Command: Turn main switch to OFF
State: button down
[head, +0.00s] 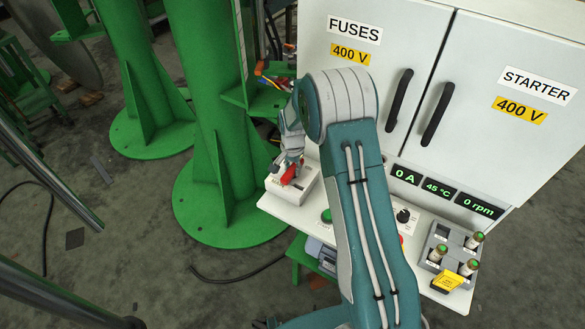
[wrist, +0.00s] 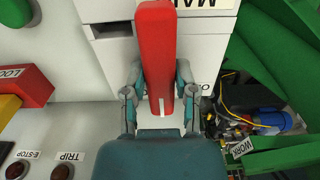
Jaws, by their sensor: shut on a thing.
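The main switch is a white box (head: 303,188) with a red handle (head: 289,174) at the left end of the panel shelf. In the wrist view the red handle (wrist: 157,45) runs lengthwise up the picture. The fingers are shut on the handle. Most of the switch's position markings are hidden or cut off.
Cabinet doors labelled FUSES (head: 354,30) and STARTER (head: 538,84) stand behind the shelf. A grey holder (head: 448,240) with fuses and a yellow tag (head: 447,280) sits at the right. A green column (head: 205,130) stands close left. Loose wires (wrist: 245,125) lie beside the switch.

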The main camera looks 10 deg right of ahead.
jog(key=shift+n, duration=0.4)
jog(key=n, duration=0.3)
jog(key=shift+n, duration=0.3)
jog(key=n, duration=0.4)
jog(key=shift+n, duration=0.3)
jog(key=n, duration=0.4)
jog(key=shift+n, duration=2.5)
jog(key=shift+c, duration=2)
grip_release()
jog(key=shift+w+f, duration=0.1)
